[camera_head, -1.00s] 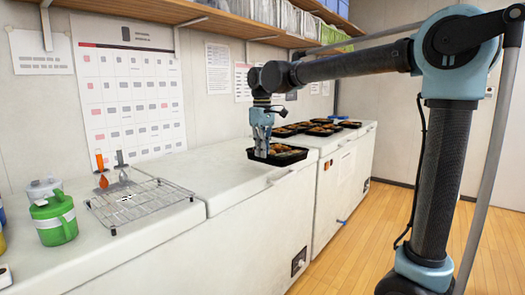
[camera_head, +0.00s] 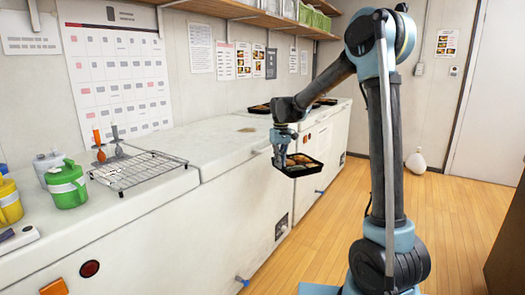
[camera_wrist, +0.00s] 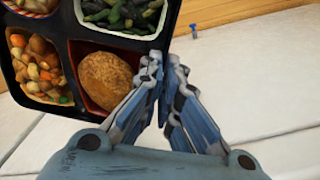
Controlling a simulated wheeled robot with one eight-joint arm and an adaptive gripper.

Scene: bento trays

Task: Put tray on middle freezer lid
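A black bento tray (camera_head: 304,174) with food in its compartments hangs in the air in front of the freezers in the head view. My gripper (camera_head: 280,163) is shut on the tray's near left rim. In the wrist view, the fingertips (camera_wrist: 160,68) close on the edge of the tray (camera_wrist: 90,40), beside a compartment with a round brown patty; vegetables and green pieces fill other compartments. The middle freezer lid (camera_head: 225,145) is white and mostly bare, to the left of my gripper in the head view.
A wire rack (camera_head: 135,170), a green jug (camera_head: 66,186) and a yellow jug (camera_head: 9,203) stand on the left freezer. More trays (camera_head: 262,108) sit on the far freezer, partly hidden by my arm. Wooden floor (camera_head: 335,220) is clear in front.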

